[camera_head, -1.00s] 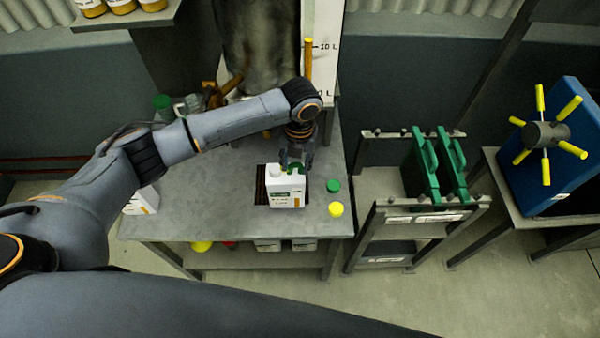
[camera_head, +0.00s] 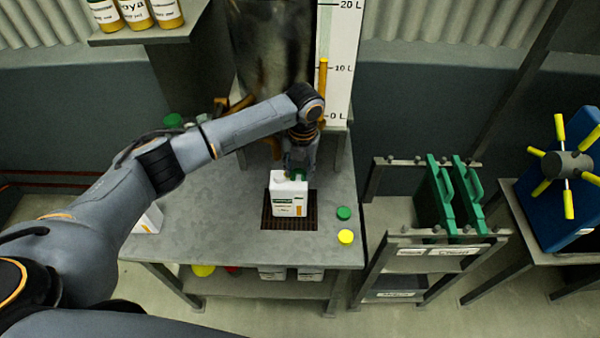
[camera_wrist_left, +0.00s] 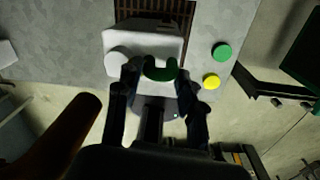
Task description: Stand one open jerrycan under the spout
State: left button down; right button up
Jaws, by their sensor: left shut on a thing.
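A white jerrycan (camera_head: 289,197) with a green and white label is upright at the dark grate (camera_head: 289,223) in the grey table. I cannot tell whether it touches the grate. My left gripper (camera_head: 299,172) is over its top, shut on its green handle (camera_wrist_left: 160,70). In the left wrist view the jerrycan's white top (camera_wrist_left: 143,42) has a round pale neck or cap (camera_wrist_left: 118,61) beside the handle. I cannot tell which it is. The spout is not clearly seen; a brown-orange bar (camera_wrist_left: 55,140) crosses the left of the wrist view. My right gripper is not in view.
Another white container (camera_head: 148,219) is partly behind my left arm. The table front is clear.

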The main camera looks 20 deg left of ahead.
pick_arm(q)
jog(key=shift+r, duration=0.1)
jog(key=c, duration=0.7)
grip_release()
jog(key=shift+c, duration=0.2)
jog(key=shift+d, duration=0.1)
notch_tip(320, 180, up, 12)
jog(key=shift+d, duration=0.45)
